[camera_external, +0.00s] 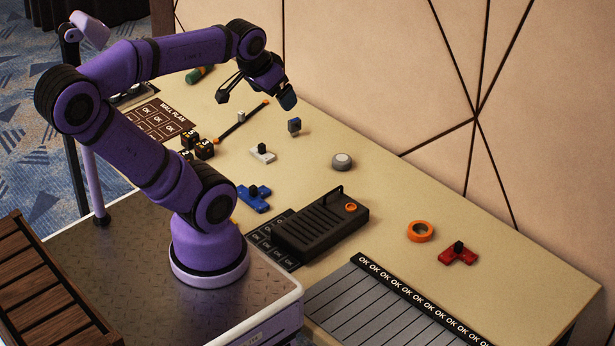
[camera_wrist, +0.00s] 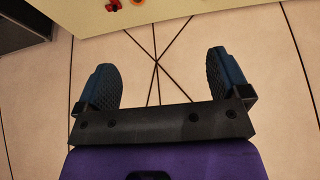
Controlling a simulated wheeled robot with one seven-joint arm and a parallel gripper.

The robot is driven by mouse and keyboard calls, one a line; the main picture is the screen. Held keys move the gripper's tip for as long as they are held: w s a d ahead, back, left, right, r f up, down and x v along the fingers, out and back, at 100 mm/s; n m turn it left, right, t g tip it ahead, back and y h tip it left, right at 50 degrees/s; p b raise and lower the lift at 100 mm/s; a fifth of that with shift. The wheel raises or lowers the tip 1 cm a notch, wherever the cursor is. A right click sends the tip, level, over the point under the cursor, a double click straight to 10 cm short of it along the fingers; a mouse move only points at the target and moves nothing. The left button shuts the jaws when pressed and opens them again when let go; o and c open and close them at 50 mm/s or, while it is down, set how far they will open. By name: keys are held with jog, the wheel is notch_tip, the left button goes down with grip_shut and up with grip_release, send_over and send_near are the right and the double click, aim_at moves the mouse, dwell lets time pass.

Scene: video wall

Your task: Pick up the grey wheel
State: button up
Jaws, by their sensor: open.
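The grey wheel (camera_external: 341,162) is a short, round grey piece with a paler top. It lies on the tan table (camera_external: 392,200), right of the middle, near the wall side. My gripper (camera_external: 287,101) is in the air above the far part of the table, up and to the left of the wheel and apart from it. In the wrist view my gripper (camera_wrist: 164,80) shows two dark blue ribbed pads spread wide with nothing between them. The wheel does not show in the wrist view.
Near the wheel stand a dark block (camera_external: 294,126), a white piece (camera_external: 263,153) and a black ribbed case (camera_external: 320,222). An orange ring (camera_external: 420,231) and a red piece (camera_external: 458,254) lie to the right. The panelled wall (camera_external: 375,70) rises behind the table.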

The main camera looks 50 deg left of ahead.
jog(key=w+a+r+m+g, duration=0.1)
jog(key=w+a, duration=0.1)
jog(key=w, duration=0.8)
jog(key=m+g, duration=0.4)
jog(key=m, duration=0.2)
send_over(342, 158)
notch_tip(342, 158, down, 45)
jog(key=f, duration=0.6)
jog(key=shift+a+f, duration=0.15)
jog(key=shift+a, duration=0.15)
jog(key=shift+w+d+f, duration=0.1)
jog(key=shift+d+f, duration=0.05)
jog(key=shift+f, duration=1.15)
jog(key=shift+d+f, duration=0.1)
jog(key=shift+f, duration=1.15)
jog(key=c, duration=1)
jog(key=shift+c, duration=0.3)
